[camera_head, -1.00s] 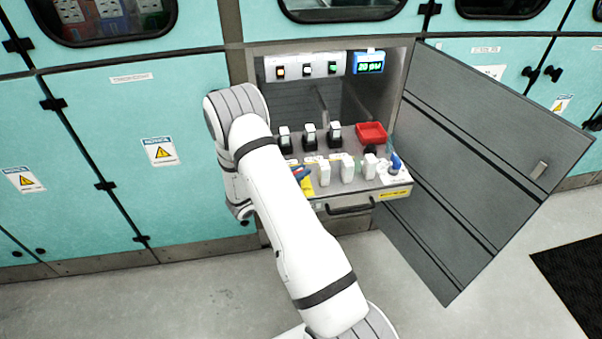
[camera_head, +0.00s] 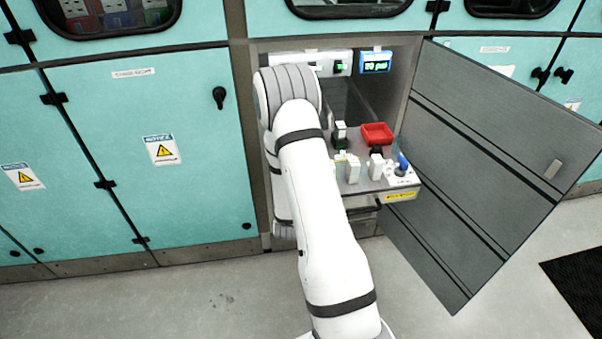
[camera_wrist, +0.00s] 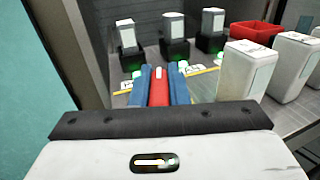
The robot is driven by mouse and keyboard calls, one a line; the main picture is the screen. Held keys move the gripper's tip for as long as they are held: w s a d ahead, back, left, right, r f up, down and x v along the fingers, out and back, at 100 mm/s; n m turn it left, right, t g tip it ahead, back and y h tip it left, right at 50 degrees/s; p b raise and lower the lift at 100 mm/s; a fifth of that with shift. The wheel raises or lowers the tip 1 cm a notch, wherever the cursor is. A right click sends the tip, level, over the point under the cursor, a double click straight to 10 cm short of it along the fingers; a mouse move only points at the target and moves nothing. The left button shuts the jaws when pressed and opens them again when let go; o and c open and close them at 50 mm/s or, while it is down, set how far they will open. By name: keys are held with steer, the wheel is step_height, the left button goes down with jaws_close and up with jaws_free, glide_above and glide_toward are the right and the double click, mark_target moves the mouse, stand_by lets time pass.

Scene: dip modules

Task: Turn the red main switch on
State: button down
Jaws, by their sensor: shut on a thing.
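In the wrist view my gripper (camera_wrist: 161,72) has its two blue fingers shut on the red main switch (camera_wrist: 160,90). The switch shows as a red bar with a white mark near its far end, squeezed between the fingers. Its base is hidden by the gripper. Whether it stands at on or off cannot be told. In the head view my arm covers both the gripper and the switch.
The switch is on a pulled-out drawer (camera_head: 400,187) in an open cabinet. White blocks (camera_wrist: 246,72) stand close at right. Black modules with white tops (camera_wrist: 128,38) stand behind, near green lights. A red tray (camera_head: 377,133) is at back right. The open grey door (camera_head: 490,150) bounds the right.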

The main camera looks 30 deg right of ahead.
steer(key=shift+r+n+t+y, duration=0.1)
steer(key=shift+n+t+y, duration=0.2)
steer(key=shift+n+y, duration=0.15)
steer(key=c, duration=1.4)
jaws_free()
steer(key=v, duration=0.7)
steer(key=shift+s+a+b, duration=0.25)
steer(key=shift+s+b, duration=0.1)
steer(key=shift+b, duration=0.05)
